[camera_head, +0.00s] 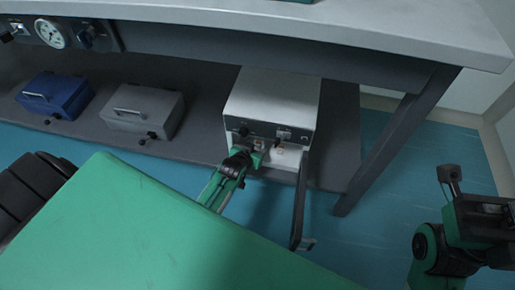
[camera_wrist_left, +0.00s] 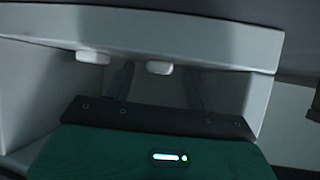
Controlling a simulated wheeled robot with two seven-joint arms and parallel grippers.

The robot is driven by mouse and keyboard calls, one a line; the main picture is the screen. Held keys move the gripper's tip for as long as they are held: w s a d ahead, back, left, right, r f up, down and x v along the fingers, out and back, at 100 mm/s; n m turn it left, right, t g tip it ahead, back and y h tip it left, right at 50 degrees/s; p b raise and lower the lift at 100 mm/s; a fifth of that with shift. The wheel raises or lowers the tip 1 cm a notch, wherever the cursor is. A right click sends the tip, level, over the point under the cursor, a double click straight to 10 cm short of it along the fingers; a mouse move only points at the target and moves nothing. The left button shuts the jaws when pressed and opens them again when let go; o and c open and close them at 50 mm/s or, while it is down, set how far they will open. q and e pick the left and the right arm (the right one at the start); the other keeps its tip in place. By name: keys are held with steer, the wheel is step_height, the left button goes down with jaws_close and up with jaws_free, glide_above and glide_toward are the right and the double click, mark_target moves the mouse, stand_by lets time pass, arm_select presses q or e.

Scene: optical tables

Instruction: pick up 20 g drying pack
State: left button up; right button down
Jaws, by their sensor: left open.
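A white box (camera_head: 272,95) stands on the lower shelf, its front open and a dark door (camera_head: 300,200) swung out at its right. Two small white packs with orange marks show at the front, a left one (camera_head: 259,145) and a right one (camera_head: 280,152); their weight labels are unreadable. In the left wrist view, two white pieces (camera_wrist_left: 93,57) (camera_wrist_left: 160,67) lie inside a pale compartment. My left gripper (camera_head: 258,148) is open at the box's front; one white piece appears between its dark fingers. My right gripper (camera_head: 450,175) is far right, away from the box; its jaws are unclear.
A grey case (camera_head: 143,106) and a blue case (camera_head: 53,94) stand left on the lower shelf (camera_head: 195,135). The tabletop (camera_head: 380,25) overhangs the box. A table leg (camera_head: 395,145) stands to its right. A gauge (camera_head: 50,33) is at upper left.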

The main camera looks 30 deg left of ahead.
arm_select(q)
steer(key=shift+w, duration=0.2)
steer(key=c, duration=1.1)
steer(key=shift+r, duration=0.1)
